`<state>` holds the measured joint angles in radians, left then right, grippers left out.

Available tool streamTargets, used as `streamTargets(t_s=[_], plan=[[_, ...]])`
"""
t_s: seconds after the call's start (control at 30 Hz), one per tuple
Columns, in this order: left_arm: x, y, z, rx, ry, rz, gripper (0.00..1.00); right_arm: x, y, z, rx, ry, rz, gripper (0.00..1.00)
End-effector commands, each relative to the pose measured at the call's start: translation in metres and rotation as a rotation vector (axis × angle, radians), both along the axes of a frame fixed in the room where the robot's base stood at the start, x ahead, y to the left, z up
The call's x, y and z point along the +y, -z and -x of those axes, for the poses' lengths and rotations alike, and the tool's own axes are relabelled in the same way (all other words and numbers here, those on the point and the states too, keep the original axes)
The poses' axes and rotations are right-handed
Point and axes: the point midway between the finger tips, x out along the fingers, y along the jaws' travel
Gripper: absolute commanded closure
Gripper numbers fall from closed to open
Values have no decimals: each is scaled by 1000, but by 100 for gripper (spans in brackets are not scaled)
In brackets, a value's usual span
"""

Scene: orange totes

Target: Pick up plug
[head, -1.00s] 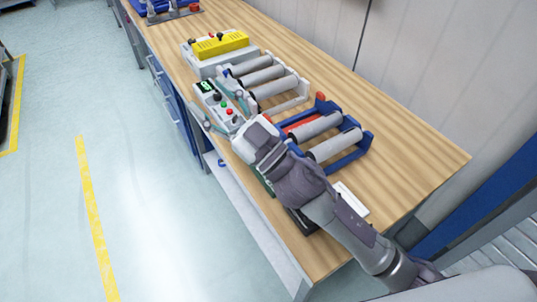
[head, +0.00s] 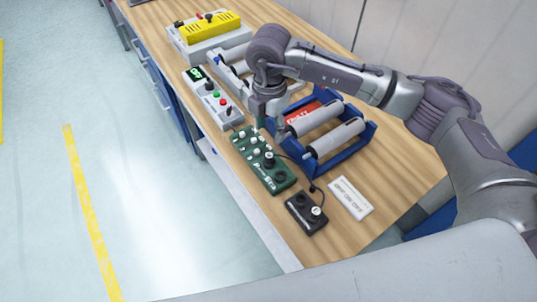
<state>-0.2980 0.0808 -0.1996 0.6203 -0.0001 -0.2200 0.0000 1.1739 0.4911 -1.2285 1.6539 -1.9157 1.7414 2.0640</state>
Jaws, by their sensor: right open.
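A green box (head: 261,167) with white knobs and black parts lies near the left edge of the wooden bench. A thin black cable (head: 304,174) runs from near it toward a small black box (head: 305,213) closer to me. A dark piece at the cable's upper end (head: 269,157), on the green box, may be the plug; it is too small to be sure. My right gripper (head: 270,127) points down over the far end of the green box, open, with nothing seen in it. Its fingertips are partly lost against the blue rack. My left gripper is out of view.
A blue rack with grey rollers (head: 335,134) stands right beside my right gripper. A white control box (head: 211,96) with a green display is to its left, a yellow-topped device (head: 210,36) farther back. A white label plate (head: 351,196) lies nearby. The bench's near right is clear.

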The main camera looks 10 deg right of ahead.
Motion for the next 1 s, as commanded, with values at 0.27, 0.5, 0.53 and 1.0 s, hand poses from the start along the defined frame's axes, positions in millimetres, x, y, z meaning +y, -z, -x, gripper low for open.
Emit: streamTargets(t_s=[0.27, 0.5, 0.53, 1.0], plan=[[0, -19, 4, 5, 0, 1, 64, 1, 52, 1, 7, -2, -3, 46], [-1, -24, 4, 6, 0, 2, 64, 1, 74, 0, 3, -4, -5, 46], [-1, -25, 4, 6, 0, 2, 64, 1, 76, 0, 4, -4, -4, 46], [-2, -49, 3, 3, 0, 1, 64, 0, 126, -6, 3, -5, -6, 46]])
